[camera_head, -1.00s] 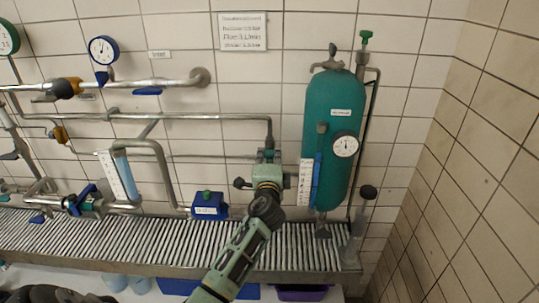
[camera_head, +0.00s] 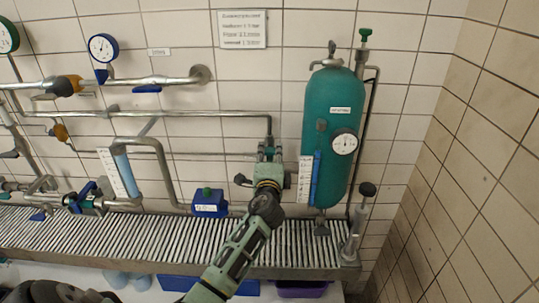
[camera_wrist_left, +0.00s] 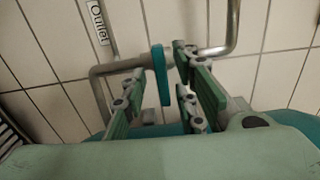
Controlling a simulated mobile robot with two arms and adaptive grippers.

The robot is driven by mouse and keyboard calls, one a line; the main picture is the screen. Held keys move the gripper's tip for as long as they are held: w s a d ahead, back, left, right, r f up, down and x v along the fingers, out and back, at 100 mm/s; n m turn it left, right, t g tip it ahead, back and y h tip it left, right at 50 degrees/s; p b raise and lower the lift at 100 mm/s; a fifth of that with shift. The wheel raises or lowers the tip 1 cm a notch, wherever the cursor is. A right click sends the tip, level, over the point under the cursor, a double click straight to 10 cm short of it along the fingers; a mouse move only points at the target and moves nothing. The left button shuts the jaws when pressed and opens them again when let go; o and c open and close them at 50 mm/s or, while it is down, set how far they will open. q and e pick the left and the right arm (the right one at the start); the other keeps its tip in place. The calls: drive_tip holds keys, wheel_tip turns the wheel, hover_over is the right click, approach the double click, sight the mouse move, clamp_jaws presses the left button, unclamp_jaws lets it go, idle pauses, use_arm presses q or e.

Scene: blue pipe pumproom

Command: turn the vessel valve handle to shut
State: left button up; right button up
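The vessel is a tall teal cylinder (camera_head: 328,105) on the wall, with a round gauge (camera_head: 344,142) on its front. My left gripper (camera_head: 268,152) is left of the vessel, at the lower end of a thin pipe that comes down the wall. In the left wrist view, a flat teal handle (camera_wrist_left: 160,72) stands on a metal pipe. My open left gripper (camera_wrist_left: 155,95) has its fingers on either side of it, with the handle nearer the right-hand fingers. I cannot tell whether they touch. In the head view the gripper mostly hides this handle. My right gripper is not in view.
A blue box (camera_head: 209,203) with a green knob is left of my gripper. A strip gauge (camera_head: 305,180) stands between gripper and vessel. A slatted shelf (camera_head: 120,235) runs below. Pipes (camera_head: 190,115) cross the wall.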

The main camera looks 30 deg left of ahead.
use_arm(q)
drive_tip(key=shift+r, duration=0.1)
drive_tip(key=v, duration=1.2)
